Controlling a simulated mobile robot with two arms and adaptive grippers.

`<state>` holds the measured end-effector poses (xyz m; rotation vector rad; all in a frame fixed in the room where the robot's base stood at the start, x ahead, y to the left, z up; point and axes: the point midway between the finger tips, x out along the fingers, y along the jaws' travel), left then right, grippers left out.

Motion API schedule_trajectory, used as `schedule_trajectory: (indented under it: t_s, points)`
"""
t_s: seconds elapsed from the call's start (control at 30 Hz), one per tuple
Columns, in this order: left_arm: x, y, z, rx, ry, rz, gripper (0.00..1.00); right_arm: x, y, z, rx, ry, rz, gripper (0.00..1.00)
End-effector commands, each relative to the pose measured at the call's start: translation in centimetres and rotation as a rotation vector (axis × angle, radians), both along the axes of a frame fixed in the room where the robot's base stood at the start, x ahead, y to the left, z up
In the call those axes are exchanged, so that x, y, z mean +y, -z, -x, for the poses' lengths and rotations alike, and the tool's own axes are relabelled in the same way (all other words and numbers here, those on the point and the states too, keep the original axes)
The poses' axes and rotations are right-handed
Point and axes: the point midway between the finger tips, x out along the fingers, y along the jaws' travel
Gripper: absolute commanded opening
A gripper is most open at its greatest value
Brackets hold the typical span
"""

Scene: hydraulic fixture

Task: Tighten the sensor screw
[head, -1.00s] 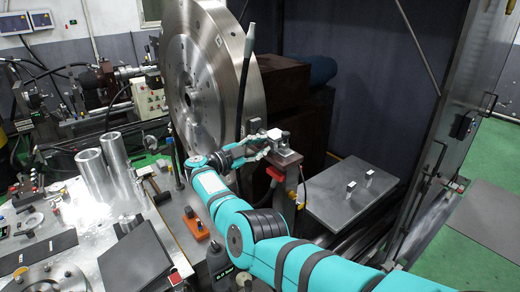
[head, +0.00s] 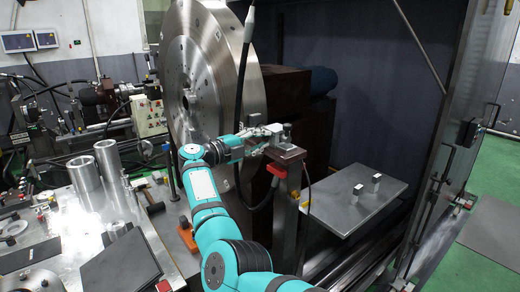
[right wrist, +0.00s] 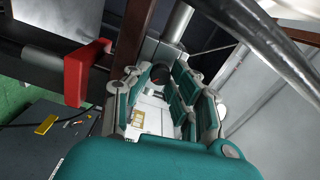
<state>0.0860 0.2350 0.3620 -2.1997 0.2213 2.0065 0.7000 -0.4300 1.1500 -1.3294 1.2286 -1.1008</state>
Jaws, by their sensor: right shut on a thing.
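My right gripper (head: 262,139) is at the grey metal sensor fixture (head: 284,145) on top of a brown post, right of the large steel disc (head: 205,75). In the right wrist view its fingers (right wrist: 162,80) reach the fixture and are shut on a small dark round part between their tips, seemingly the sensor screw (right wrist: 160,74). The fingers hide most of it, and I cannot tell how deep it sits. A metal cylinder (right wrist: 178,22) rises just behind the fingertips. My left gripper is not in view.
A red part (head: 276,170) hangs on the post close below the gripper and shows left of the fingers in the wrist view (right wrist: 88,70). A black hose (head: 240,120) runs by the disc. A grey plate (head: 350,207) lies right. A cluttered bench (head: 85,220) stands left.

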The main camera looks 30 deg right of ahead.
Motion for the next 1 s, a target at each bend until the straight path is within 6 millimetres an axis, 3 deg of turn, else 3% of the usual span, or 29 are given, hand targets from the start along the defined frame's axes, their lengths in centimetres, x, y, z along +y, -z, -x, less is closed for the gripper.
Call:
schedule_trajectory:
  t_s: [0.6,0.63,0.67,1.0]
  points:
    - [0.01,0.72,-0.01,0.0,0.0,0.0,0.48,0.06,0.08,-0.02,-0.041,-0.001,-0.005,0.0]
    - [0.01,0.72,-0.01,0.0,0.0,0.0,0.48,0.06,0.07,-0.03,-0.041,-0.001,-0.005,0.25]
    - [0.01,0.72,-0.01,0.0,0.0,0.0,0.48,0.06,0.08,-0.03,-0.04,-0.001,-0.005,0.29]
    - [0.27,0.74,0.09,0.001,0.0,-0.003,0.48,0.04,0.1,-0.02,-0.04,-0.001,-0.005,0.3]
